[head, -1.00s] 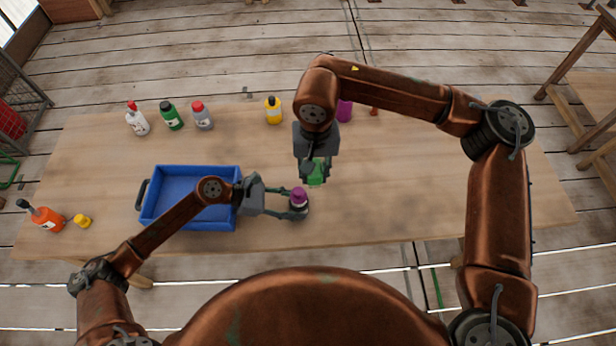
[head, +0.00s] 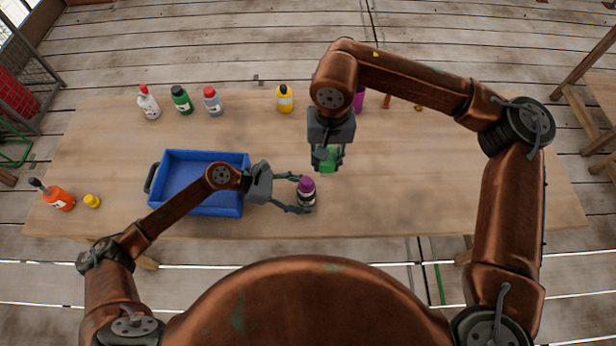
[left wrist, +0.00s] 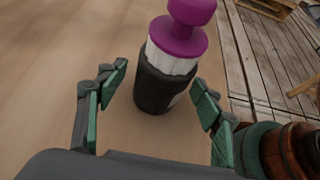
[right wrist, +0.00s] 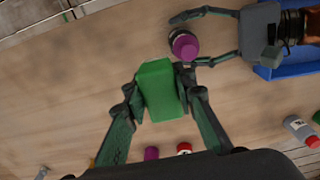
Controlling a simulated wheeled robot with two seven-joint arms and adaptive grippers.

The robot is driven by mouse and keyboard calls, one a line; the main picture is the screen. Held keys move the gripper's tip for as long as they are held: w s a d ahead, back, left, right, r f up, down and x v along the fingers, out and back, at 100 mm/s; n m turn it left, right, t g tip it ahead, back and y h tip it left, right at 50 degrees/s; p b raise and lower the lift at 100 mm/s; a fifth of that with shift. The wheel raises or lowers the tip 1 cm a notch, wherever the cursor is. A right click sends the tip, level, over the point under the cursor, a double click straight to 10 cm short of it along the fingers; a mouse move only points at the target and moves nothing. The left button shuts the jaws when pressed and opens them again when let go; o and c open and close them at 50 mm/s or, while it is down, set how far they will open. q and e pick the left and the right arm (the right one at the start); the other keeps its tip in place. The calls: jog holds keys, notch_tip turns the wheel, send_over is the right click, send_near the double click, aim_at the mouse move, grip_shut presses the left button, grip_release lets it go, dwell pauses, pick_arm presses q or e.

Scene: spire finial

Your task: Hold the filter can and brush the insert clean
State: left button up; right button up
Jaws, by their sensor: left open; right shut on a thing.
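The filter can (head: 307,200) is a dark cup with a white ribbed insert (left wrist: 172,60) and a purple knobbed top (head: 306,184). It stands upright on the table, near its front edge. My left gripper (head: 301,194) is open, with a finger on each side of the can and gaps showing in the left wrist view (left wrist: 155,100). My right gripper (head: 328,160) is shut on a green block (right wrist: 160,90), which I take for the brush; no bristles show. It is held beyond the can, apart from it.
A blue tray (head: 192,208) lies left of the can, under my left arm. Several bottles stand along the table's back edge, including a yellow one (head: 285,100). An orange bottle (head: 58,197) and a small yellow piece (head: 92,201) are at the left. The table's right side is clear.

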pick_arm(q)
jog(key=v, duration=1.2)
